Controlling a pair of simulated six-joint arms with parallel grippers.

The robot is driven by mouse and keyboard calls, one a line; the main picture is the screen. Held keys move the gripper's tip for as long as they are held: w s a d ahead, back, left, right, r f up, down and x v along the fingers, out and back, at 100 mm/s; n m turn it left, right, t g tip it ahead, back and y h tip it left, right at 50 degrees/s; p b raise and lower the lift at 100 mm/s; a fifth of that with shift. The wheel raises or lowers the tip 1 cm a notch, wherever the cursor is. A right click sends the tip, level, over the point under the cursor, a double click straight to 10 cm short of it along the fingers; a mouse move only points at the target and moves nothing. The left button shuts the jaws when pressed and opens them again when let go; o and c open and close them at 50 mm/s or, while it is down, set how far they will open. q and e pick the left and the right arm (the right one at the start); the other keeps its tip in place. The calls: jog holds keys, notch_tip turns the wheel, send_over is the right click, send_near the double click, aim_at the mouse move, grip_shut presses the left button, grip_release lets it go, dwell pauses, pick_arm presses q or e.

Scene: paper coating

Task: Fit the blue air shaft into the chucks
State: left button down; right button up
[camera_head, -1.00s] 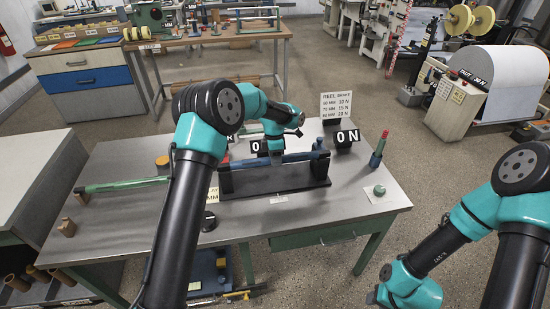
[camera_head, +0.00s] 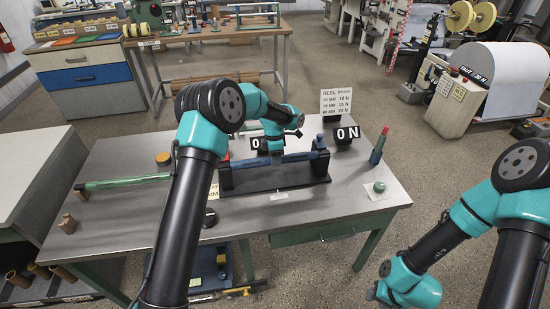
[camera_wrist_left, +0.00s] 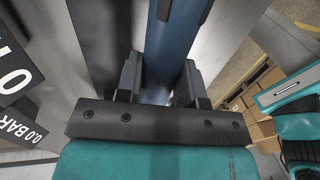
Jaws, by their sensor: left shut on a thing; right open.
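The blue air shaft (camera_head: 300,157) lies across a dark stand with two upright chucks, the left chuck (camera_head: 226,178) and the right chuck (camera_head: 319,166). Its ends are at the chuck tops; I cannot tell whether they are fully seated. My left gripper (camera_head: 276,155) is shut on the shaft near its middle. In the left wrist view, the fingers (camera_wrist_left: 160,80) sit on both sides of the shaft (camera_wrist_left: 170,45).
A green roll (camera_head: 125,182) lies at the table's left on wooden blocks.

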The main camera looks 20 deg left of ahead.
pick_arm(q)
jog(key=shift+f, duration=0.2)
jog(key=c, duration=0.7)
grip_release()
jog(key=shift+o, duration=0.2)
jog(key=w+a+r, duration=0.1)
jog(key=w+r, duration=0.2)
jog(key=r, duration=1.4)
jog(key=shift+a, duration=0.25)
